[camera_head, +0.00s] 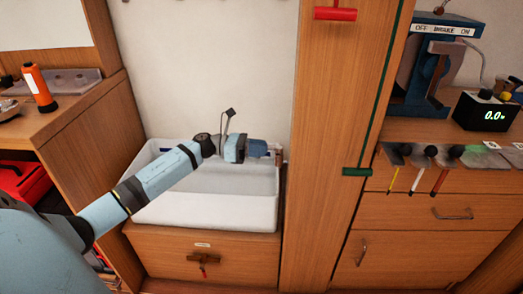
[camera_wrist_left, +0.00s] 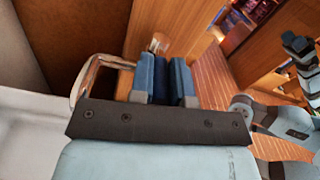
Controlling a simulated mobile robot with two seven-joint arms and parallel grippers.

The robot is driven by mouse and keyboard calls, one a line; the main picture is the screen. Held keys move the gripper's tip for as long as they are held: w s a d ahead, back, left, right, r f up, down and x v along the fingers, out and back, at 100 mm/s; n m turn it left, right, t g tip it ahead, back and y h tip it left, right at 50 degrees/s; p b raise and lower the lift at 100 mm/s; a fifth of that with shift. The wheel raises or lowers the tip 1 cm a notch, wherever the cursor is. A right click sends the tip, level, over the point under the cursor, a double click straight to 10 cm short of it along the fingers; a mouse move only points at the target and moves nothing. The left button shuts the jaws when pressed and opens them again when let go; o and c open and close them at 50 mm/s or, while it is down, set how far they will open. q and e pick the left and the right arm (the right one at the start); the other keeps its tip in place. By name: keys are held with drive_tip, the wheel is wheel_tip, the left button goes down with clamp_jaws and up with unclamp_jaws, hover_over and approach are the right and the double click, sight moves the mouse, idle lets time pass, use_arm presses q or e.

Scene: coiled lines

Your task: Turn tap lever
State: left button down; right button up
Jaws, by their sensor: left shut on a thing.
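My left gripper (camera_head: 262,148) reaches over the right side of a white sink basin (camera_head: 205,212). Its blue fingers point right toward the wooden post. In the left wrist view the gripper (camera_wrist_left: 162,75) is shut, with the tap lever (camera_wrist_left: 158,43) at the fingertips; only a small shiny part of the lever shows past them. A curved metal pipe (camera_wrist_left: 88,72), apparently the tap's spout, shows left of the fingers. In the head view the gripper hides most of the tap. My right gripper cannot be made out.
A tall wooden post (camera_head: 325,200) stands right of the basin. A wooden cabinet (camera_head: 95,130) borders it on the left. A drawer front (camera_head: 225,265) with a brown handle lies below. An orange torch (camera_head: 40,88) stands on the left counter.

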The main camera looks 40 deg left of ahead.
use_arm(q)
drive_tip(key=c, duration=1.1)
unclamp_jaws()
drive_tip(key=shift+s+a, duration=0.2)
drive_tip(key=shift+a, duration=0.1)
drive_tip(key=p+v, duration=0.1)
drive_tip(key=v, duration=1.2)
drive_tip(key=shift+p, duration=0.35)
use_arm(e)
drive_tip(key=f, duration=0.1)
drive_tip(key=f+g+h, duration=0.1)
drive_tip(key=d+f, duration=0.1)
drive_tip(key=shift+w, duration=0.3)
drive_tip(key=shift+a, duration=0.1)
